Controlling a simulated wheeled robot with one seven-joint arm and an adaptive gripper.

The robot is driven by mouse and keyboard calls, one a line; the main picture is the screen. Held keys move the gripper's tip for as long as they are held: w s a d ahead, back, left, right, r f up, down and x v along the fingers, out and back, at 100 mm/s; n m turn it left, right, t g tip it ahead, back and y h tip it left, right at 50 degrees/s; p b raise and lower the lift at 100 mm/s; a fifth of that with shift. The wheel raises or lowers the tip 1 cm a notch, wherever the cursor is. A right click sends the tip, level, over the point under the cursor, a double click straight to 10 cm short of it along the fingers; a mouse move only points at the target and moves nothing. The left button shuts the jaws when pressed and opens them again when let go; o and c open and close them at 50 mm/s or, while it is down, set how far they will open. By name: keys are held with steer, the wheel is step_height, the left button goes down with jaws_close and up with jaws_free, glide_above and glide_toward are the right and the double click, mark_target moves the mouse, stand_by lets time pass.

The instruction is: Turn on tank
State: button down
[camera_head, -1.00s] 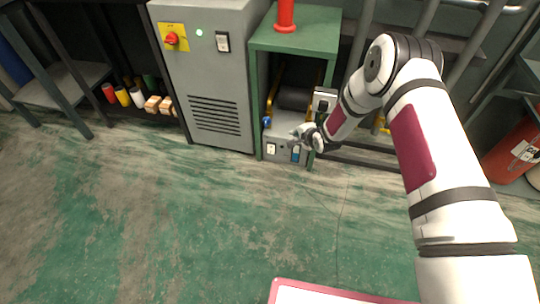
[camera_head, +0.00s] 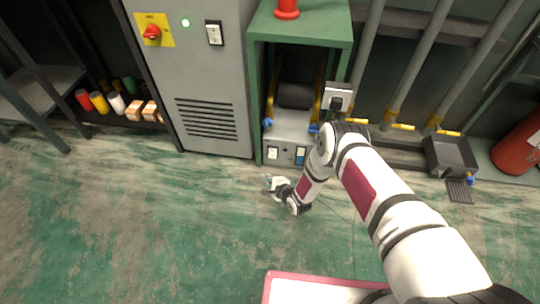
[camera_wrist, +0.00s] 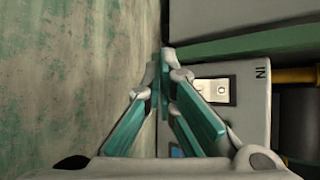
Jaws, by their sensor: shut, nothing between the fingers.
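A grey unit (camera_head: 290,128) with a dark cylinder (camera_head: 296,95) on it, perhaps the tank, stands inside the green stand. Its front carries a white rocker switch (camera_head: 272,153) at the left and a blue one (camera_head: 300,155) at the right. My gripper (camera_head: 268,182) is over the floor in front of the unit, apart from it, shut and empty. In the wrist view the teal fingers of my gripper (camera_wrist: 165,75) come together, left of the white switch (camera_wrist: 215,90). An "IN" label (camera_wrist: 262,75) is beside that switch. A finger partly hides the blue switch there.
A grey cabinet (camera_head: 195,75) with a red knob (camera_head: 152,32) and a lit green lamp stands left of the green stand (camera_head: 300,30). Pipes with yellow handles and a red cylinder (camera_head: 518,145) are at the right.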

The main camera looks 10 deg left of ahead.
mark_target(273, 153)
steer(key=shift+w, duration=0.1)
steer(key=w+f+b, duration=0.1)
steer(key=w+b, duration=0.2)
steer(key=w, duration=0.5)
steer(key=shift+w+d, duration=0.15)
steer(key=shift+w, duration=0.15)
stand_by(1.5)
steer(key=shift+w+f, duration=0.1)
steer(key=shift+w, duration=0.3)
steer(key=shift+w, duration=0.35)
stand_by(0.5)
stand_by(0.4)
steer(key=shift+s+p, duration=0.5)
steer(key=shift+s, duration=0.3)
